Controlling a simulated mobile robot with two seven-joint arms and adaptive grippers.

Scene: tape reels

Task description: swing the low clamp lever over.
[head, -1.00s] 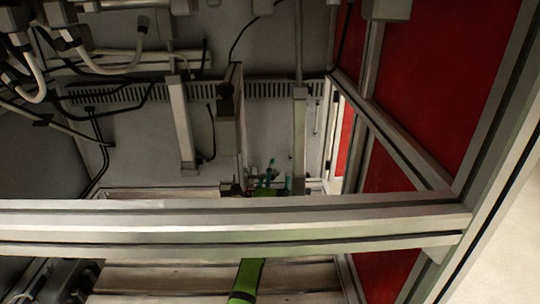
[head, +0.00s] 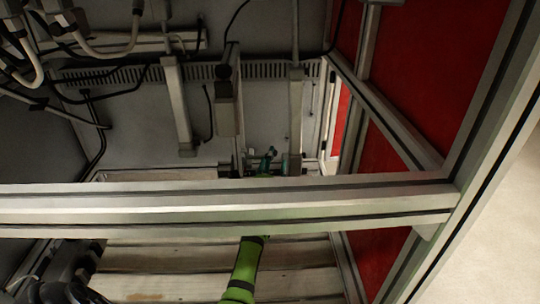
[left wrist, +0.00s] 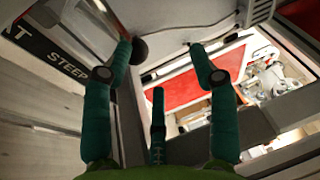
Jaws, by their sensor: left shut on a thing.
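My left gripper (head: 268,162) shows beyond the crossbar in the head view, with teal fingers low in the bay. In the left wrist view its teal fingers (left wrist: 162,52) spread left and right, with a third between them. A dark round knob (left wrist: 140,49) sits against the left fingertip, seemingly the end of the low clamp lever. The gripper is shut on it, though the grip itself is hard to see. The lever's shaft and pivot cannot be made out. The right gripper is not in view.
A metal crossbar (head: 150,205) spans the front, above my green left arm. Red panels (head: 450,90) close the right side. Hoses (head: 95,45) hang at upper left. A wooden slatted surface (head: 150,280) lies below.

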